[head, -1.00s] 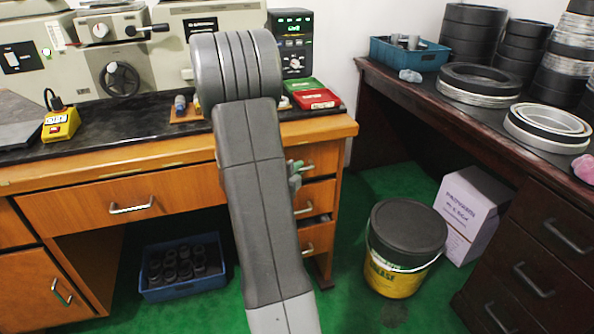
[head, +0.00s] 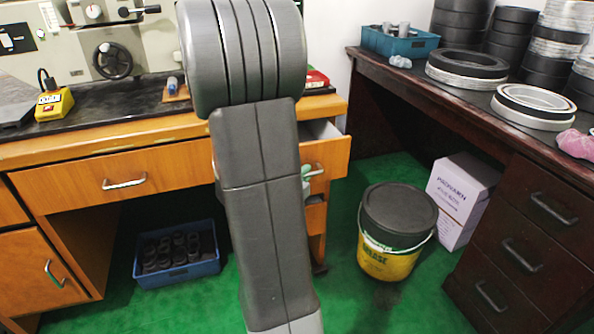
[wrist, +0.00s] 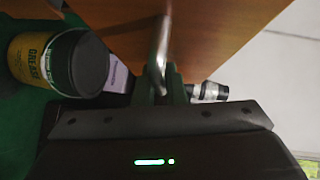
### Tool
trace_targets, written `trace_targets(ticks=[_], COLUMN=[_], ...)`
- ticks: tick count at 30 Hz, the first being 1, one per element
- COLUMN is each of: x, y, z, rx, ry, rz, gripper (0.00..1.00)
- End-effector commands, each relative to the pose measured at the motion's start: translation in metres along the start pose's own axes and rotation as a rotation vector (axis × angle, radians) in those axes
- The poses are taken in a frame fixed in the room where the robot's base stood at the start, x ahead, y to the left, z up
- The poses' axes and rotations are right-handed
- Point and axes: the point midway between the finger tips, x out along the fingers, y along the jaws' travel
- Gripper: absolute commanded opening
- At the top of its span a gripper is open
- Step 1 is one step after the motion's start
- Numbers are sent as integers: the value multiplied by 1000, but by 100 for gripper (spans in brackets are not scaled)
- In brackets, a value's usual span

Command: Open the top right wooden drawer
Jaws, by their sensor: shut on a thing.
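The top right wooden drawer (head: 334,156) of the orange-brown desk stands partly pulled out, with its pale inside showing behind its front. My gripper (head: 308,173) is at the drawer front, mostly hidden behind my grey arm in the head view. In the wrist view my gripper (wrist: 161,88) is shut on the metal drawer handle (wrist: 160,45), which stands out from the wooden drawer front (wrist: 115,22).
A yellow grease bucket with a black lid (head: 398,230) and a white box (head: 462,200) stand on the green floor to the right. A blue crate of dark parts (head: 178,255) is under the desk. A dark bench (head: 455,125) with rings runs along the right.

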Motion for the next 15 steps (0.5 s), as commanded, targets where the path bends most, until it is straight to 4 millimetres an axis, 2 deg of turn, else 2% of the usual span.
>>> trace_targets(ticks=[1, 9, 15], x=[-10, -59, -85], y=[7, 20, 27], z=[-10, -59, -85], rx=[1, 1, 1], ry=[0, 0, -1], rz=[0, 1, 1], gripper=[0, 0, 0])
